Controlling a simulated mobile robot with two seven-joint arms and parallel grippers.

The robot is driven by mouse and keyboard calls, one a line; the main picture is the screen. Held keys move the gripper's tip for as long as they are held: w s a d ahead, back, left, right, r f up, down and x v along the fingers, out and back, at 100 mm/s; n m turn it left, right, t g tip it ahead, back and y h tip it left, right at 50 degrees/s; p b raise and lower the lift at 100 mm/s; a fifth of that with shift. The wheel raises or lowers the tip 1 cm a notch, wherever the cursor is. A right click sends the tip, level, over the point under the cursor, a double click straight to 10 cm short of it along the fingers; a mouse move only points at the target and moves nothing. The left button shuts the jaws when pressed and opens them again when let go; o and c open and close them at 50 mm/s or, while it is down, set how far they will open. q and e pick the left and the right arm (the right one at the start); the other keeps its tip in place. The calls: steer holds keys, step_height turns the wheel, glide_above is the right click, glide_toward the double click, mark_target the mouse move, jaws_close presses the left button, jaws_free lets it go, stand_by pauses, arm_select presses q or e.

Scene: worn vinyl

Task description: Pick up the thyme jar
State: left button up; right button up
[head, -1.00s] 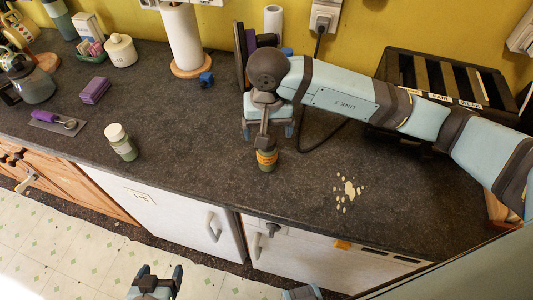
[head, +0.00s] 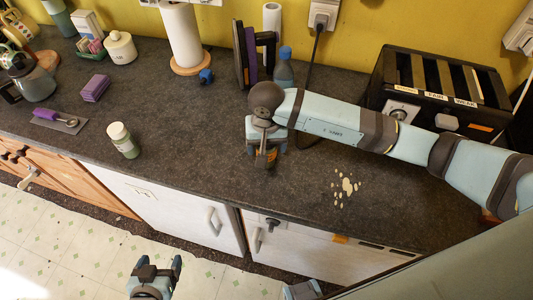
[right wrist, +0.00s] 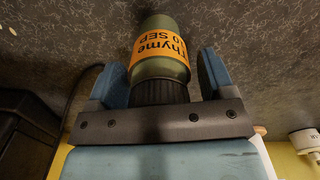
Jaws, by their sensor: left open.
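The thyme jar (right wrist: 160,60) is green with a dark lid and an orange label, readable in part as thyme in the right wrist view. In the head view its lower part (head: 269,155) shows on the dark counter under my right gripper. My right gripper (right wrist: 160,85) is open, with one finger on each side of the jar and a small gap visible at least on the right side. In the head view the gripper (head: 266,147) hides the jar's top. My left gripper (head: 158,268) is open and empty, low over the floor in front of the counter.
Another jar (head: 122,140) with a pale lid stands to the left on the counter. A black toaster (head: 437,90) is at the back right, with a blue bottle (head: 284,68) left of it. Pale spots (head: 346,186) lie right of the jar. The counter between the jars is clear.

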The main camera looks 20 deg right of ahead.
steer(key=c, duration=0.8)
steer(key=shift+r, duration=0.1)
steer(key=shift+c, duration=0.2)
